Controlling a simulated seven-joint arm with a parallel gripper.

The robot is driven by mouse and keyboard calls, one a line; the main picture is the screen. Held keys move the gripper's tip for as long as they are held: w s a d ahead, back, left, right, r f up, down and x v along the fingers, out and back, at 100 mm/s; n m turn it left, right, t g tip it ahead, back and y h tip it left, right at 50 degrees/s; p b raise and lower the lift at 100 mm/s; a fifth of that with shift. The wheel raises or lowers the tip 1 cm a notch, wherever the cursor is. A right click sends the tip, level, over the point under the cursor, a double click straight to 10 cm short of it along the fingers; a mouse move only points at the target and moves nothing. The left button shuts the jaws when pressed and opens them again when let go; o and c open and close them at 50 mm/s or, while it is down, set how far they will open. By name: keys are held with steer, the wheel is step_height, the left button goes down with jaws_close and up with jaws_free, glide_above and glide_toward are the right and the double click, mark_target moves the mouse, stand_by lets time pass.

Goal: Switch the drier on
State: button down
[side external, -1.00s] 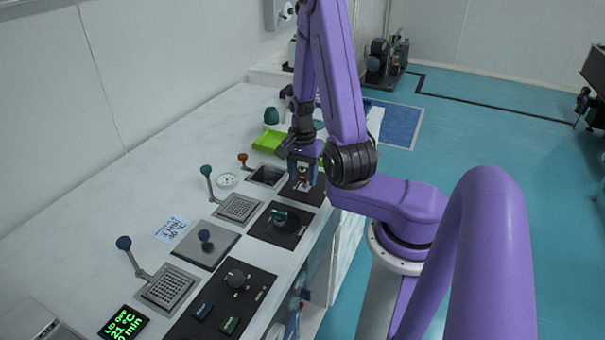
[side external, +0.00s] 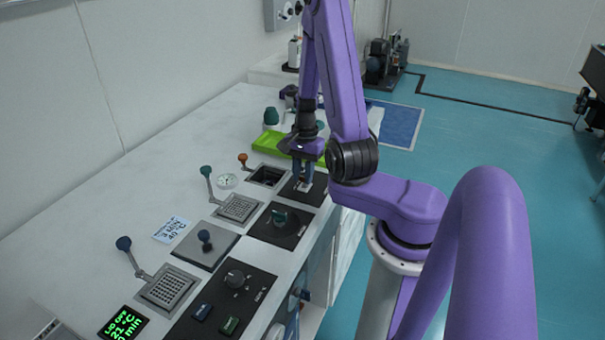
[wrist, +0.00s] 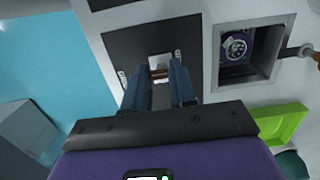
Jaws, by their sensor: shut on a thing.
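A small black panel (side external: 290,189) lies flush in the bench at its right edge, and it fills the upper middle of the wrist view (wrist: 125,42). On it is a pale plate with a small brownish switch part (wrist: 159,72). My gripper (wrist: 160,80) points down at the panel, its blue fingers shut on this switch part, one on each side. In the side external view my gripper (side external: 303,182) stands over the panel, and its fingers hide most of the switch. Which way the switch is set cannot be told.
A square well (side external: 267,175) with an orange-knobbed lever (side external: 243,158) is left of my gripper; a dark round fitting shows inside it (wrist: 237,47). A green tray (side external: 268,142) lies behind. A green-knob panel (side external: 279,216) is nearer the camera.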

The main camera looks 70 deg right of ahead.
steer(key=d+y, duration=0.1)
steer(key=y, duration=0.2)
steer(key=shift+d, duration=0.35)
steer(key=d+y, duration=0.1)
steer(key=y, duration=0.2)
steer(key=shift+d, duration=0.1)
steer(key=shift+d+f+y, duration=0.15)
steer(key=shift+d+y, duration=0.15)
steer(key=shift+y, duration=0.55)
steer(key=shift+d+f+y, duration=0.15)
steer(key=shift+d+y, duration=0.15)
steer(key=shift+y, duration=0.5)
steer(key=shift+d+f+y, duration=0.15)
steer(key=shift+d+y, duration=0.15)
steer(key=shift+y, duration=0.55)
steer(key=c, duration=0.9)
jaws_free()
steer(key=v, duration=1.7)
steer(key=shift+d, duration=0.25)
